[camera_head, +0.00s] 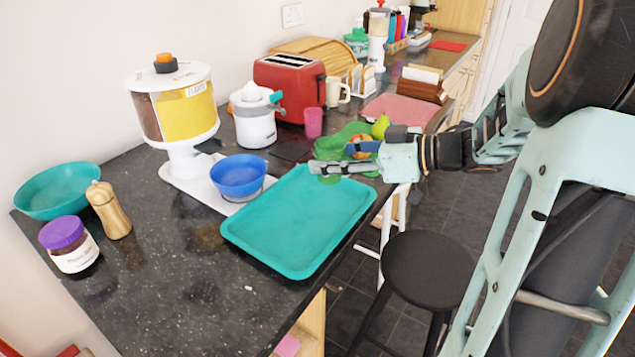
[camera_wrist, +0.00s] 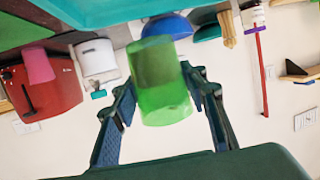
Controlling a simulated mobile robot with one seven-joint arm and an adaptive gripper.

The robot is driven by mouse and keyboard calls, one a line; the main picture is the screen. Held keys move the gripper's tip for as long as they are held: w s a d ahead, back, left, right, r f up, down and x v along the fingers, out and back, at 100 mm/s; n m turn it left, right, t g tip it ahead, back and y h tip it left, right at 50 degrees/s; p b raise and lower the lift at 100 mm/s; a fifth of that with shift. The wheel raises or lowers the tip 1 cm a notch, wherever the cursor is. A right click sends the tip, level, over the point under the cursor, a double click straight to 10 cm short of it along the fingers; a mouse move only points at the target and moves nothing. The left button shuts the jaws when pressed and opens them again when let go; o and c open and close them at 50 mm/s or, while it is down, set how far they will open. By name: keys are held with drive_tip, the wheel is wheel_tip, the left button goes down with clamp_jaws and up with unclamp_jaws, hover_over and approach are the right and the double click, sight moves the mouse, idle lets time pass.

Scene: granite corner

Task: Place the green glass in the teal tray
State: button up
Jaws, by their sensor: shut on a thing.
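The green glass (camera_head: 328,146) is see-through and held between the fingers of my gripper (camera_head: 330,157), over or just beyond the tray's far right corner; its exact height is hard to tell. In the wrist view the glass (camera_wrist: 162,88) sits between both fingers of my gripper (camera_wrist: 158,77). The teal tray (camera_head: 298,222) lies flat and empty on the dark counter. Its teal surface also shows along the top of the wrist view (camera_wrist: 120,10).
A green dish with a pear (camera_head: 380,126) and an apple lies behind my gripper. A pink cup (camera_head: 313,122), a juicer (camera_head: 254,118) and a red toaster (camera_head: 290,85) stand behind the tray. A blue bowl (camera_head: 238,176) is left of it. A black stool (camera_head: 430,270) stands right of the counter.

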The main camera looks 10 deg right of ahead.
drive_tip(key=w+f, duration=0.2)
drive_tip(key=f, duration=0.1)
drive_tip(key=w+f+b, duration=0.1)
drive_tip(key=shift+w+a+f, duration=0.2)
drive_tip(key=shift+a, duration=0.15)
drive_tip(key=shift+w+f+b, duration=0.15)
drive_tip(key=shift+f+b, duration=0.05)
drive_tip(key=shift+f, duration=0.7)
drive_tip(key=shift+w+f+b, duration=0.1)
drive_tip(key=shift+f+b, duration=0.1)
drive_tip(key=shift+f, duration=0.65)
drive_tip(key=shift+f, duration=0.1)
drive_tip(key=o, duration=1.3)
drive_tip(key=shift+c, duration=0.2)
drive_tip(key=p+v, duration=0.2)
drive_tip(key=v, duration=1)
